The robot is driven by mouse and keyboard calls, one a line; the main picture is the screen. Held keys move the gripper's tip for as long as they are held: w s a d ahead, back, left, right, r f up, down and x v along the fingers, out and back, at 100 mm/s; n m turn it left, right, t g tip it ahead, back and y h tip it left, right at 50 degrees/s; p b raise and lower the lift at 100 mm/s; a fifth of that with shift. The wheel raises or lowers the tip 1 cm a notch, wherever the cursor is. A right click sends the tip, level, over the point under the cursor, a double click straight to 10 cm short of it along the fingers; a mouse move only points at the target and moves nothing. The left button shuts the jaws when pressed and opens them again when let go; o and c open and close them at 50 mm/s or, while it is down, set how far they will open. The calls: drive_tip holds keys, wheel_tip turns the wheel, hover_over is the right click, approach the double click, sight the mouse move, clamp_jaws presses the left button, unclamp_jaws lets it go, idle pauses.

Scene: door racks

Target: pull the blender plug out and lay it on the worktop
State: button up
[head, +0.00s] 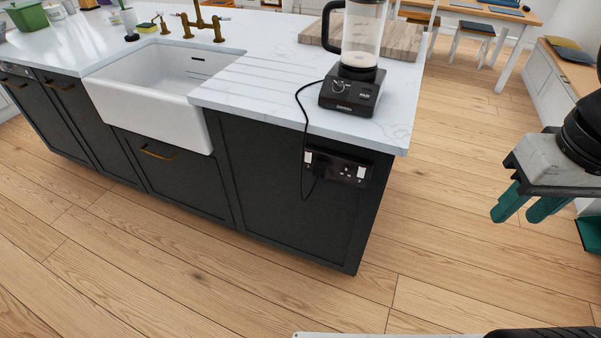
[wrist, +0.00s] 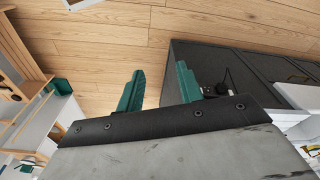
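The blender (head: 350,97) stands on the white worktop (head: 270,95) near its front edge. Its black cord (head: 300,110) hangs over the edge, loops down and rises to a dark double socket (head: 357,172) on the island's end panel. The black plug (head: 319,166) appears seated in the left part of the socket; its outline blends into the dark plate. My gripper (head: 519,212) is at the right, well apart from the island, over the floor. In the wrist view its green fingers (wrist: 160,85) stand apart with nothing between them. The socket area there is partly hidden behind the right finger.
A wooden board (head: 395,42) lies behind the blender. The sink (head: 165,85) and brass tap (head: 203,22) are to the left. Bare worktop lies left of the blender. Wooden floor (head: 440,215) between island and gripper is clear. A table and stool stand behind.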

drive_tip(key=shift+o, duration=0.3)
drive_tip(key=o, duration=0.5)
drive_tip(key=shift+o, duration=0.2)
drive_tip(key=w+d+f+n+g+h, duration=0.1)
drive_tip(key=w+f+h, duration=0.1)
drive_tip(key=w+h, duration=0.3)
drive_tip(key=w+d+f+g+h, duration=0.2)
drive_tip(key=w+h, duration=0.1)
drive_tip(key=w, duration=0.4)
drive_tip(key=w+a+f+n+t+h, duration=0.3)
drive_tip(key=w+a+f+t+h, duration=0.3)
drive_tip(key=w, duration=0.5)
drive_tip(key=w+a+f+n+t+y, duration=0.2)
drive_tip(key=a+f+n+t+y, duration=0.2)
drive_tip(key=a+f, duration=0.7)
drive_tip(key=w+a+f+n+t+y, duration=0.3)
drive_tip(key=a+f+n+t, duration=0.3)
drive_tip(key=a+f, duration=0.5)
drive_tip(key=a+t, duration=0.2)
drive_tip(key=shift+a+t+y, duration=0.3)
drive_tip(key=shift+a+y, duration=0.1)
